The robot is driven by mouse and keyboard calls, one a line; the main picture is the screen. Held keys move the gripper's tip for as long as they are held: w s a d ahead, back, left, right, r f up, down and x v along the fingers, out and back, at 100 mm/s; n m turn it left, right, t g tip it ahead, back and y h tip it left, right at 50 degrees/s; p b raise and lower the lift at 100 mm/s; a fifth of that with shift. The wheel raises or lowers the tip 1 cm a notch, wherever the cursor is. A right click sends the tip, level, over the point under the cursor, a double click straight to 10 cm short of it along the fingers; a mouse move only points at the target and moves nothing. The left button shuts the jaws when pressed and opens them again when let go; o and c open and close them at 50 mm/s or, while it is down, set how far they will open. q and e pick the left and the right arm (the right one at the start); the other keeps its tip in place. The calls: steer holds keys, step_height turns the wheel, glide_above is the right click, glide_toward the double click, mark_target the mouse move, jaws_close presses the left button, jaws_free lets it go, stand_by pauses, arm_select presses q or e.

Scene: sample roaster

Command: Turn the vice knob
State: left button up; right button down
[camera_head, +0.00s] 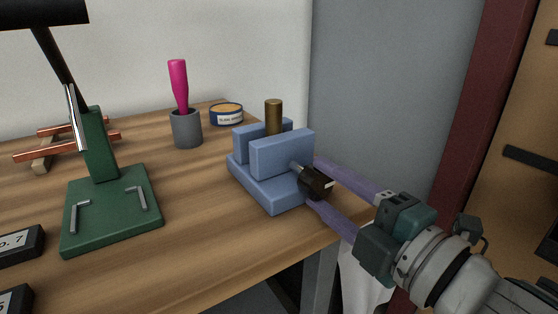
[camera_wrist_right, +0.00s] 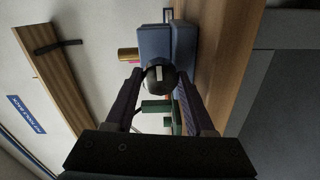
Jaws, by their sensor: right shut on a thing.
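The blue vice (camera_head: 283,158) stands near the right corner of the wooden bench, with a brass-coloured cylinder (camera_head: 274,116) upright between its jaws. The dark vice knob (camera_head: 315,182) sticks out of its right side and carries a pale mark. My right gripper (camera_head: 316,181) reaches in from the lower right, with its purple fingers on both sides of the knob, shut on it. In the right wrist view the knob (camera_wrist_right: 160,78) sits between the fingertips, and the vice (camera_wrist_right: 168,45) is just beyond. My left gripper is not in view.
A green press (camera_head: 108,200) stands on the left of the bench. A grey cup (camera_head: 187,129) with a pink-handled tool and a round tin (camera_head: 227,114) stand behind the vice. Black labelled blocks (camera_head: 18,247) lie at front left. Bare wood (camera_head: 205,215) lies between press and vice.

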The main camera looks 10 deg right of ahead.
steer(key=m+p, duration=0.2)
steer(key=m, duration=0.3)
steer(key=shift+r+m, duration=0.15)
steer(key=shift+m, duration=0.15)
steer(key=m+p, duration=0.2)
steer(key=m, duration=0.3)
steer(key=shift+m, duration=0.4)
steer(key=shift+c, duration=1.3)
jaws_free()
steer(key=p+v, duration=0.2)
steer(key=v, duration=0.8)
